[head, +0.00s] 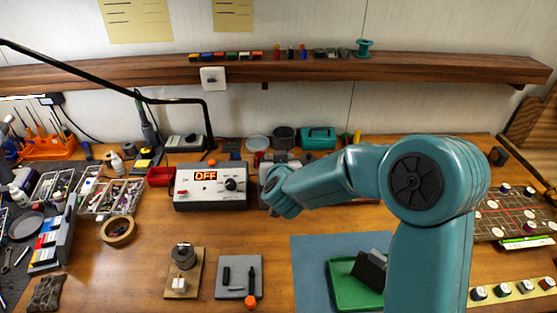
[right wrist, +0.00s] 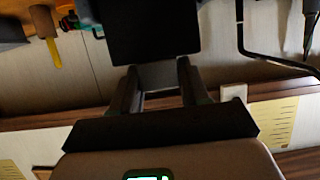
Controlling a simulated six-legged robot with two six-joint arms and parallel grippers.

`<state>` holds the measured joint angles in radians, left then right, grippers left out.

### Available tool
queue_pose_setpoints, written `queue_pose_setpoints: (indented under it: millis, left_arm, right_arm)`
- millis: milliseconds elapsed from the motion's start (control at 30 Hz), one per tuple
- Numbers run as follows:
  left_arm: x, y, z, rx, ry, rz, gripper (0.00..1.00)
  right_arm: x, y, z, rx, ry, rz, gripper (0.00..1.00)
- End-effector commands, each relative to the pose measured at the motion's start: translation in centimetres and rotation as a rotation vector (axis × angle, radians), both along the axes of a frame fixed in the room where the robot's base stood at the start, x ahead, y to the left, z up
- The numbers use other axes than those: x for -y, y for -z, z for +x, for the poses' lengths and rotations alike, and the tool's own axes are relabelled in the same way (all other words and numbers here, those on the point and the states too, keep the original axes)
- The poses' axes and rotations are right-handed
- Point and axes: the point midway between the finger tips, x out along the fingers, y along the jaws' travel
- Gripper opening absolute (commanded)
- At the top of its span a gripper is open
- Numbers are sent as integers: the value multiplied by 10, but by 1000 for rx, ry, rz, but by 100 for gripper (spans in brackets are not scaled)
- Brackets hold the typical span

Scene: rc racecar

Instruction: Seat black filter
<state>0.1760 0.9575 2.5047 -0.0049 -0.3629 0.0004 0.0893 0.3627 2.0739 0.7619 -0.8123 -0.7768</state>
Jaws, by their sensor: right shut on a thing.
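My right arm (head: 340,178) reaches left over the bench in the head view, and its wrist hides most of the gripper from that side. In the right wrist view my right gripper (right wrist: 157,68) has its two dark fingers on a black square block (right wrist: 155,30), which I take to be the black filter. The block stands out beyond the fingertips, with the wall behind it. I cannot make out where it is to be seated. My left gripper is not in view.
A box reading OFF (head: 207,187) stands left of my wrist. In front are two small boards, one wooden (head: 184,288) and one grey (head: 238,292). A green tray (head: 342,293) with a dark tilted piece (head: 371,268) is on a blue-grey mat (head: 308,258).

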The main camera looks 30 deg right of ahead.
Motion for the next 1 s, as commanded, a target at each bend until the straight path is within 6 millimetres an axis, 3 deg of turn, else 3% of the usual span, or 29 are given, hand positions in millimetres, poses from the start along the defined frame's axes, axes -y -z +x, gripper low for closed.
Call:
queue_pose_setpoints:
  millis: [1000]
  left_arm:
    - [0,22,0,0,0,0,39]
  right_arm:
    - [0,27,0,-1,0,1,3]
